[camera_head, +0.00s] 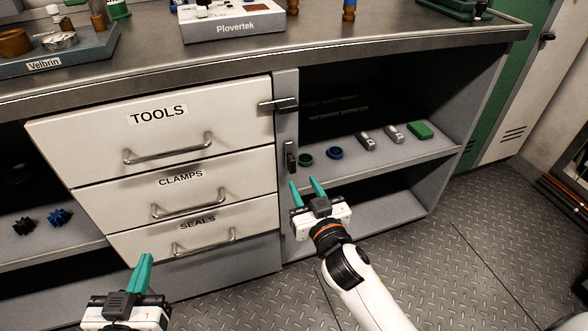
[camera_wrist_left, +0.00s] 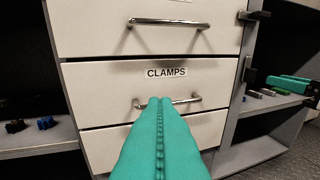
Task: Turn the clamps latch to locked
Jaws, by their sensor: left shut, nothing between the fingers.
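The white CLAMPS drawer (camera_head: 150,191) is closed in the cabinet, between the TOOLS and SEALS drawers. Its dark latch (camera_head: 290,157) sits on the grey post right of the drawers, its handle upright. The latch also shows in the left wrist view (camera_wrist_left: 248,72). My right gripper (camera_head: 304,182) is open and empty, its green fingers pointing up just below this latch; I cannot tell whether they touch the post. My left gripper (camera_head: 144,260) is shut and empty, in front of and below the SEALS drawer in the head view. Its fingers (camera_wrist_left: 161,100) point at the drawers in the wrist view.
The TOOLS latch (camera_head: 283,105) lies horizontally above, reaching across the drawer's edge. Open shelves (camera_head: 400,155) at right hold small rings, metal parts and a green block (camera_head: 421,130). The countertop (camera_head: 330,40) carries trays. Free floor (camera_head: 480,260) lies at the right.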

